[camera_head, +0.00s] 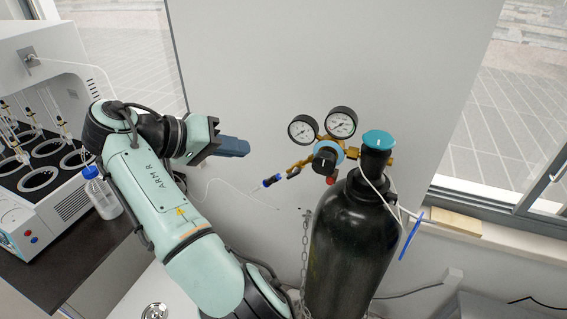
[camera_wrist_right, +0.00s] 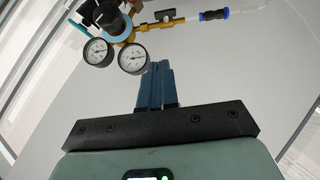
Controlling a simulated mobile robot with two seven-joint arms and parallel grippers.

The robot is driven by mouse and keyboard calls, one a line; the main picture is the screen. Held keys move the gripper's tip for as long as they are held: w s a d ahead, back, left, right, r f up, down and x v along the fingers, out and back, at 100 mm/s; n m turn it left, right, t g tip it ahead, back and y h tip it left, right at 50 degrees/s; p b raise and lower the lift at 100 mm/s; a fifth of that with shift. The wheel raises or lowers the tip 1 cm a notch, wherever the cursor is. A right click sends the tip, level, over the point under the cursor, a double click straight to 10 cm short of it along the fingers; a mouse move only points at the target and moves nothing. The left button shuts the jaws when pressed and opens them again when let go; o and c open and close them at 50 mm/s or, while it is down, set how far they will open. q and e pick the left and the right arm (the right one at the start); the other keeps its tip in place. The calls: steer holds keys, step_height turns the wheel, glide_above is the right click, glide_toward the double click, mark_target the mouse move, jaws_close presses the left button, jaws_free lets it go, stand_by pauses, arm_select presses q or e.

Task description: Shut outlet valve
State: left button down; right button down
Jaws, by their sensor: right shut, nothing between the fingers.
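The black gas cylinder (camera_head: 350,255) stands upright at right of centre in the head view, topped by a teal cap-like knob (camera_head: 378,139). A brass regulator with two round gauges (camera_head: 341,122) sits left of the knob. Its brass outlet (camera_head: 305,162) points left and ends in a blue-ringed hose connector (camera_head: 271,181). The outlet also shows at the top of the right wrist view (camera_wrist_right: 165,24). My right gripper (camera_head: 247,148) is shut and empty, left of the regulator and apart from it. Its blue fingers (camera_wrist_right: 157,66) are together below the gauges. My left gripper is out of view.
A white distiller (camera_head: 65,208) with several round heating wells is at left on a dark bench. A clear bottle with a blue cap (camera_head: 102,198) stands beside it. A chain (camera_head: 305,250) hangs by the cylinder. A pale wall is behind.

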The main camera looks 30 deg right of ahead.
glide_toward(298, 168)
steer(key=w+d, duration=0.2)
steer(key=d, duration=0.1)
steer(key=shift+s+d+f, duration=0.45)
steer(key=shift+s+f, duration=0.05)
steer(key=shift+f, duration=0.2)
steer(key=shift+s+d+f, duration=0.45)
steer(key=shift+s+f, duration=0.05)
steer(key=shift+f, duration=0.2)
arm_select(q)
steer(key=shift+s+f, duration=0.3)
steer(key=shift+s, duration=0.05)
arm_select(e)
steer(key=shift+w, duration=0.1)
arm_select(q)
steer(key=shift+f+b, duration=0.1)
steer(key=shift+b, duration=0.2)
